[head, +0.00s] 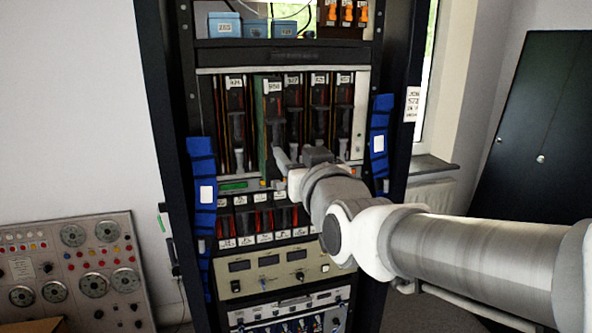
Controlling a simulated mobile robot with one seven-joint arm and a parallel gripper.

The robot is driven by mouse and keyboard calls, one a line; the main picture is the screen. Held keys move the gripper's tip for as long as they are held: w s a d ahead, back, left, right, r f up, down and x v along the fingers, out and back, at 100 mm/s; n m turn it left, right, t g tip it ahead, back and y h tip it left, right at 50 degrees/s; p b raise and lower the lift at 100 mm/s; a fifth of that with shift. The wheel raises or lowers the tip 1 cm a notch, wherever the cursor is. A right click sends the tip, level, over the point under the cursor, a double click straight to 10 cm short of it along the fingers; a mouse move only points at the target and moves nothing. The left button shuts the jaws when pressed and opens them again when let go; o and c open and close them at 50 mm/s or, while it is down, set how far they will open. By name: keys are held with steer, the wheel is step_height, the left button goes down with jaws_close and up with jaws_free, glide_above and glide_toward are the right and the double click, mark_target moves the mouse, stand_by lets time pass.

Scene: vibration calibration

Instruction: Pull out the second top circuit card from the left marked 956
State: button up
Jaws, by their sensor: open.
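The second top card from the left (275,90) has a white label that seems to read 956, though it is small. It sticks out of the rack further than its neighbours, and its green board side (261,130) shows along its left. My gripper (284,158) is open at the lower front of this card, by its lower handle. The arm reaches in from the right. The gripper and wrist hide the card's bottom end, and I cannot tell whether the fingers touch it.
Other labelled top cards stand in the same row, one at the left (236,120) and several at the right (318,110). A lower row of small cards (260,222) sits below. Blue straps (202,175) hang on both rack posts. A gauge panel (75,270) stands at the left.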

steer(key=shift+v, duration=2.85)
steer(key=s+d+f+m+g+h, duration=0.1)
steer(key=s+d+f+g+h, duration=0.1)
steer(key=s+d+f+g, duration=0.4)
steer(key=s+d+f+m+g+h, duration=0.2)
steer(key=s+d+f+g, duration=0.3)
steer(key=s+f, duration=0.5)
steer(key=shift+s+d+f+g+h, duration=0.15)
steer(key=shift+d+f+g+h, duration=0.3)
steer(key=shift+f, duration=0.4)
steer(key=shift+f, duration=0.1)
